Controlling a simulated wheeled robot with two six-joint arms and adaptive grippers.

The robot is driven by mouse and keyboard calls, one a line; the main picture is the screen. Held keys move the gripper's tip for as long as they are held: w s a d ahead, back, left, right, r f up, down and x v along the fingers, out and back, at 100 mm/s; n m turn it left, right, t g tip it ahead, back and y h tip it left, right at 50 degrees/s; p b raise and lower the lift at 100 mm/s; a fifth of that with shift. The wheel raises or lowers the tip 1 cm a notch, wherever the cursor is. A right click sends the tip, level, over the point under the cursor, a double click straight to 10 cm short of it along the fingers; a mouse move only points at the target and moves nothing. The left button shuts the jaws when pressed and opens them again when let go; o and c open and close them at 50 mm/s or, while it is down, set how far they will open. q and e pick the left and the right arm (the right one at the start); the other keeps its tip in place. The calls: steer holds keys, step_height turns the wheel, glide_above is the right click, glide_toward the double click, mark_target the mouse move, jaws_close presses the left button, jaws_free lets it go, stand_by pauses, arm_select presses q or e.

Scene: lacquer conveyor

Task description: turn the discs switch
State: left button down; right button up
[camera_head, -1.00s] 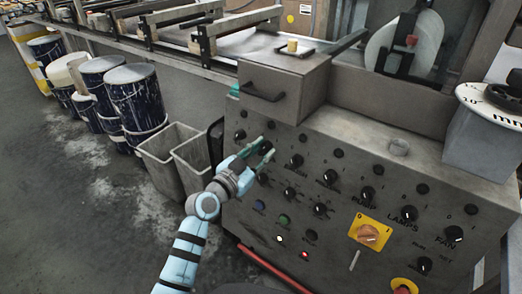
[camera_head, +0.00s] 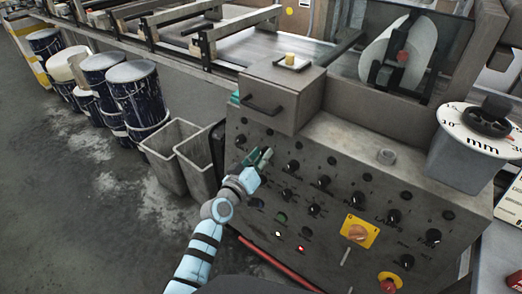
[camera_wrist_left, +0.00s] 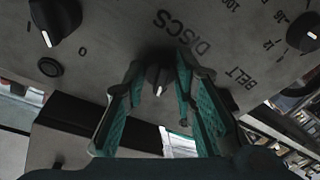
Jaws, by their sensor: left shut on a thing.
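The discs switch (camera_wrist_left: 157,78) is a small black knob with a white pointer line, beside the word DISCS on the grey control panel (camera_head: 325,255). In the left wrist view its pointer runs roughly along the fingers. My left gripper (camera_head: 258,157), with green finger pads, is at the upper left of the panel in the head view. In the wrist view its two fingers (camera_wrist_left: 160,85) stand on either side of the knob and are shut on it. The gripper mostly hides this knob in the head view. My right gripper is not in view.
Several other black knobs crowd the panel, including one (camera_wrist_left: 55,18) close by. An orange switch on a yellow plate (camera_head: 358,232) and a red button (camera_head: 388,284) sit lower right. A drawer box (camera_head: 281,92) juts out above the gripper. Grey bins (camera_head: 170,155) stand to the left.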

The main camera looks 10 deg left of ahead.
arm_select(q)
steer(key=shift+r+n+p, duration=0.1)
steer(key=shift+n+p, duration=0.3)
steer(key=shift+n, duration=0.5)
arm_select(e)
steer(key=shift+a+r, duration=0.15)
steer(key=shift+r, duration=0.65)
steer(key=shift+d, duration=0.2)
arm_select(q)
steer(key=c, duration=1.3)
jaws_free()
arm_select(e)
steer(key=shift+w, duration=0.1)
arm_select(q)
steer(key=v, duration=1.2)
steer(key=shift+r, duration=0.1)
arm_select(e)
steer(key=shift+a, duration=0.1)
